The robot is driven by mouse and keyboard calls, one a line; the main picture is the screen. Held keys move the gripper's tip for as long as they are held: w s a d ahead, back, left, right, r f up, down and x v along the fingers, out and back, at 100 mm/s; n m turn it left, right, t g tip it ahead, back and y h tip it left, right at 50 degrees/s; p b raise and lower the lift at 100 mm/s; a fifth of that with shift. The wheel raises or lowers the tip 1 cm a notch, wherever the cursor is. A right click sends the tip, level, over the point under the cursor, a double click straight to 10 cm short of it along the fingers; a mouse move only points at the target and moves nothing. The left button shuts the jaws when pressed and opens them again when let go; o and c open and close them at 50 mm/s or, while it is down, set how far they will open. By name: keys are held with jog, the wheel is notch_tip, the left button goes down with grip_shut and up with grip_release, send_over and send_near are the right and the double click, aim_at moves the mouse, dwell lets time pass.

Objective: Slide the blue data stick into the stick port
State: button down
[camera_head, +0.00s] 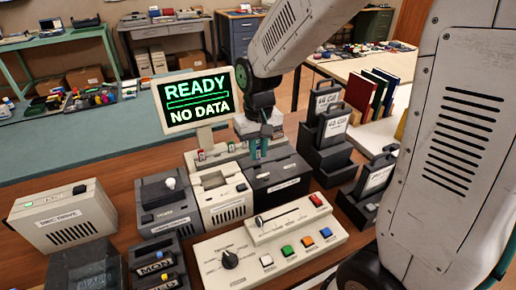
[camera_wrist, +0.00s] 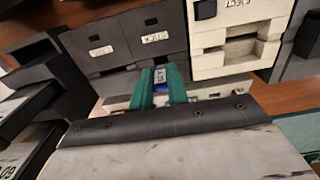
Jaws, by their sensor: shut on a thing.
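My gripper (camera_head: 258,150) is shut on the blue data stick, its teal fingers pointing down behind the black desktop unit (camera_head: 278,178). In the wrist view the fingers (camera_wrist: 161,92) stand on either side of the stick (camera_wrist: 160,78), which shows a small pale label and a bit of blue. In the head view the stick is mostly hidden by the fingers. A low pale rack (camera_head: 213,155) with small sticks in it lies close to the fingers; it also shows in the wrist view (camera_wrist: 218,90).
A monitor (camera_head: 195,102) reading "READY, NO DATA" stands left of the arm. A beige unit (camera_head: 222,198) and a dark unit (camera_head: 168,203) stand beside the black one. A control panel (camera_head: 270,245) is in front. Black cartridge holders (camera_head: 325,158) stand at right.

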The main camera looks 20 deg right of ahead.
aim_at(258, 159)
jog(key=shift+f, duration=0.6)
dwell(1.3)
jog(key=shift+f, duration=1.25)
jog(key=c, duration=1.3)
grip_release()
jog(key=shift+r, duration=4.05)
